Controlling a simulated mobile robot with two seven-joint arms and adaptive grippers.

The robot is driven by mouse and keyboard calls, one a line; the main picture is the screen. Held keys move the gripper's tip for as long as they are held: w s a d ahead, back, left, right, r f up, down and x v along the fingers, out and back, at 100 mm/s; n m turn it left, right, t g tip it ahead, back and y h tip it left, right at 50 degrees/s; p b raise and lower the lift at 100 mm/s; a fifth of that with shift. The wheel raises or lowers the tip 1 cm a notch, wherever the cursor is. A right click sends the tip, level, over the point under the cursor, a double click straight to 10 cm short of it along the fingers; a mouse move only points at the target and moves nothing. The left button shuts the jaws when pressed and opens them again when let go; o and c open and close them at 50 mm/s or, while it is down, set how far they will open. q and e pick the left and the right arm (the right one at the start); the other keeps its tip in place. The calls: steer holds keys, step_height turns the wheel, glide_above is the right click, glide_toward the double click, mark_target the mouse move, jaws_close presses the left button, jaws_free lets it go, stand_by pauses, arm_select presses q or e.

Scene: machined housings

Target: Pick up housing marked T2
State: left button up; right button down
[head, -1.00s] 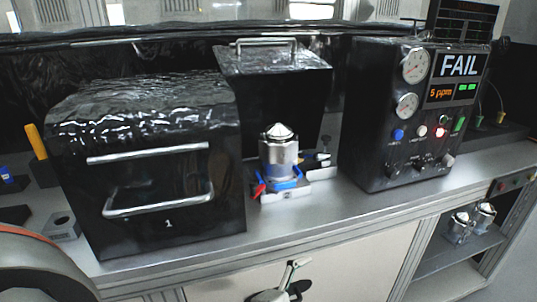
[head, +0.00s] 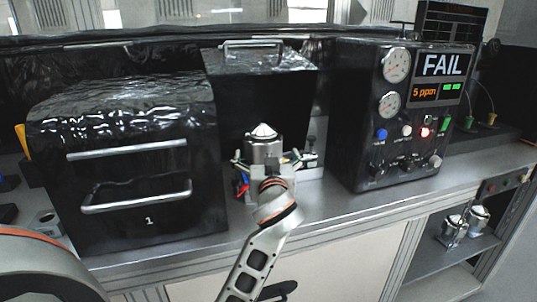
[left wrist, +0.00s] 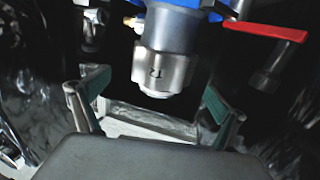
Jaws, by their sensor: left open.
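The housing marked T2 (head: 263,147) is a silvery cylinder with a pale cone top, upright in a small fixture between the black box marked 1 and the FAIL panel. In the left wrist view its metal body (left wrist: 163,68) shows the T2 mark. My left gripper (head: 274,161) is open in front of the housing, its fingers spread to either side. In the left wrist view my left gripper (left wrist: 157,98) has its green-padded fingertips apart, with the housing beyond and between them; contact is not visible. My arm hides the fixture's lower front. My right gripper is out of view.
The black box marked 1 (head: 130,165) stands close on the left, the test unit reading FAIL (head: 400,115) on the right. A red lever (left wrist: 268,31) and blue parts sit by the housing. Two more housings (head: 466,224) stand on a lower shelf.

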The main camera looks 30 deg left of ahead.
mark_target(263, 139)
arm_select(q)
steer(key=shift+a+r+y, duration=0.3)
steer(key=shift+a+r, duration=0.15)
steer(key=shift+r, duration=0.05)
steer(key=shift+w+a+r, duration=0.1)
steer(key=shift+a+r, duration=0.05)
steer(key=x, duration=0.2)
steer(key=p+x, duration=0.1)
steer(key=x, duration=0.1)
steer(key=p+x, duration=0.1)
steer(key=shift+w+f, duration=0.25)
steer(key=shift+w, duration=0.25)
steer(key=shift+w+a+f, duration=0.1)
steer(key=shift+w+a, duration=0.2)
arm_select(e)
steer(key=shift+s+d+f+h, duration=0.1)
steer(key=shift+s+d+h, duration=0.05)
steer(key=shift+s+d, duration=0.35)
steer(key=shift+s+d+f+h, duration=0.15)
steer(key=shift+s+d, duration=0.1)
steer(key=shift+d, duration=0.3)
arm_select(q)
steer(key=c, duration=1.8)
steer(key=shift+r, duration=0.2)
steer(key=c, duration=0.4)
steer(key=shift+r, duration=0.1)
